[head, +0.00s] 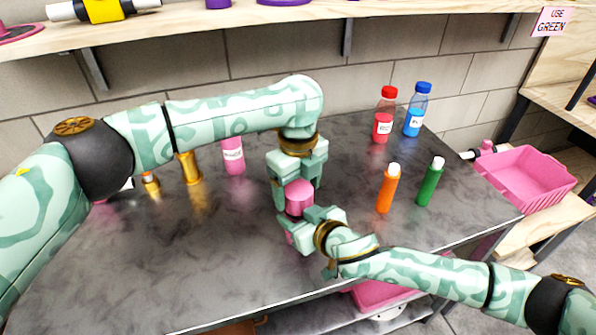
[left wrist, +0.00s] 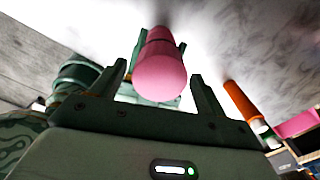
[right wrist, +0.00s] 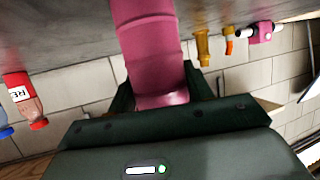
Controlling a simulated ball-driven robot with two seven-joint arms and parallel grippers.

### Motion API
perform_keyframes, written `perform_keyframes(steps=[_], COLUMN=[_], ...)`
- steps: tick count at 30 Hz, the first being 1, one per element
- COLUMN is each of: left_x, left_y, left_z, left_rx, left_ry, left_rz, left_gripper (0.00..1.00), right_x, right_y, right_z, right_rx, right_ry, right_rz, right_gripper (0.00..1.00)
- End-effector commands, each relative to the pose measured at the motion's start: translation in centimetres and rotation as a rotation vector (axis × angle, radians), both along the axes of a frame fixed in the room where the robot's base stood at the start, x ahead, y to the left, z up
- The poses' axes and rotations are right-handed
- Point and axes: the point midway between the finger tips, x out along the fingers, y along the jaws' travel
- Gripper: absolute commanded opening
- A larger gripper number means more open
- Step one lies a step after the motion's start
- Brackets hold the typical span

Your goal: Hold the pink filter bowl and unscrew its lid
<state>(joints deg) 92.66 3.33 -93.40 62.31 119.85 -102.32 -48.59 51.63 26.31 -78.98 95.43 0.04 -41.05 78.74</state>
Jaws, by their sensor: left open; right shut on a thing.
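The pink filter bowl (head: 299,197) is roughly upright above the grey table, between my two grippers near its front edge. Its rounded pink end shows in the left wrist view (left wrist: 160,75), and its side and a rim show in the right wrist view (right wrist: 152,50). My right gripper (head: 303,228) is shut on the lower part of the pink body. My left gripper (head: 297,182) is open around the upper part, with a finger on each side and a visible gap at one finger. I cannot clearly tell the lid from the bowl.
Red-capped (head: 383,125) and blue-capped (head: 415,118) bottles stand at the back right. Orange (head: 387,190) and green (head: 430,184) bottles stand nearer. A pink bottle (head: 233,157) and gold fitting (head: 189,168) stand behind my left arm. A pink bin (head: 527,172) is right; a shelf (head: 200,30) overhangs.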

Motion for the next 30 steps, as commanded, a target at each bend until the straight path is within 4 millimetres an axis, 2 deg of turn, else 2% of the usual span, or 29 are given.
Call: perform_keyframes(steps=[3, 6, 14, 19, 24, 30], left_x=[0.0, 0.0, 0.0, 0.0, 0.0, 0.0], left_y=[0.0, 0.0, 0.0, 0.0, 0.0, -0.1], left_z=[-1.5, -2.1, -2.3, -2.2, -2.2, -2.2], left_rx=[0.000, 0.000, 0.000, 0.000, -0.001, -0.002], left_ry=[0.000, 0.000, -0.001, -0.001, -0.002, -0.001], left_rz=[0.002, 0.001, 0.001, 0.002, 0.045, 0.410], left_gripper=[0.74, 0.74, 0.74, 0.29, 0.29, 0.29], right_x=[0.0, 0.0, 0.0, 0.0, 0.0, -0.1], right_y=[0.0, 0.0, 0.0, 0.0, 0.0, 0.1], right_z=[0.0, 0.0, 0.0, 0.0, 0.0, 0.0], right_rx=[0.000, 0.000, 0.000, 0.000, 0.000, 0.001], right_ry=[0.000, 0.000, 0.000, 0.000, 0.000, 0.000], right_rz=[0.000, 0.000, 0.000, 0.001, 0.001, 0.002], right_gripper=[0.00, 0.00, 0.00, 0.00, 0.00, 0.00])
